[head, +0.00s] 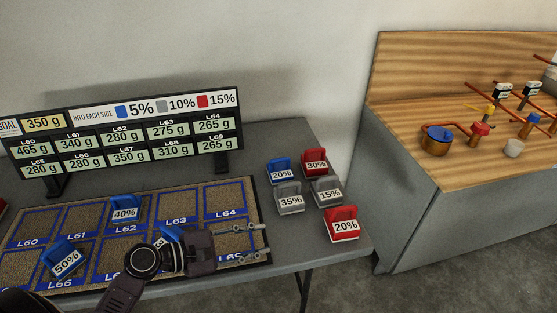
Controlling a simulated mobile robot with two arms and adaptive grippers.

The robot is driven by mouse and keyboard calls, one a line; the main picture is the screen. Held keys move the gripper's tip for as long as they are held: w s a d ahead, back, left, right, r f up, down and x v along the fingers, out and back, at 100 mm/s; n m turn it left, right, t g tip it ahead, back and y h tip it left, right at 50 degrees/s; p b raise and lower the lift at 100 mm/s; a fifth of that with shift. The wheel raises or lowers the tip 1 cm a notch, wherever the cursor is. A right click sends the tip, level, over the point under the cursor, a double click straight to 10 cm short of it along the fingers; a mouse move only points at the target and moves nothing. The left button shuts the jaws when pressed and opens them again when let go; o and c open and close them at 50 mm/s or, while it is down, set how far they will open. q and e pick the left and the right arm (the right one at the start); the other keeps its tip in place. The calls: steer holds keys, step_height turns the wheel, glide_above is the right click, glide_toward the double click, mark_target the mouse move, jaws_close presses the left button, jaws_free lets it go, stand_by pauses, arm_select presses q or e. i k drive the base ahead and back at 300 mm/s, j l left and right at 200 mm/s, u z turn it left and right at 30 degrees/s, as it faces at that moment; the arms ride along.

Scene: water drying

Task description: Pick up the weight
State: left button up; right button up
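Weights with percent labels stand on the grey table. Blue 20% (279,168), red 30% (315,160), grey 35% (290,196), grey 15% (327,189) and red 20% (342,222) are grouped at the table's right end. Blue 40% (124,209) and blue 50% (66,257) stand on the brown mat (250,197). Another blue weight (169,234) on the mat is mostly hidden by my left arm. My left gripper (261,241) is over the mat's right part, fingers apart and pointing right, with nothing visible between them. It is left of the red 20% weight. My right gripper is out of view.
A sign board (130,138) with gram readings stands at the back of the grey table (288,138). The mat has blue-outlined cells labelled L60 onward.

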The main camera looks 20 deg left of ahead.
mark_target(280, 171)
steer(key=i+j, duration=0.65)
steer(key=i, duration=0.25)
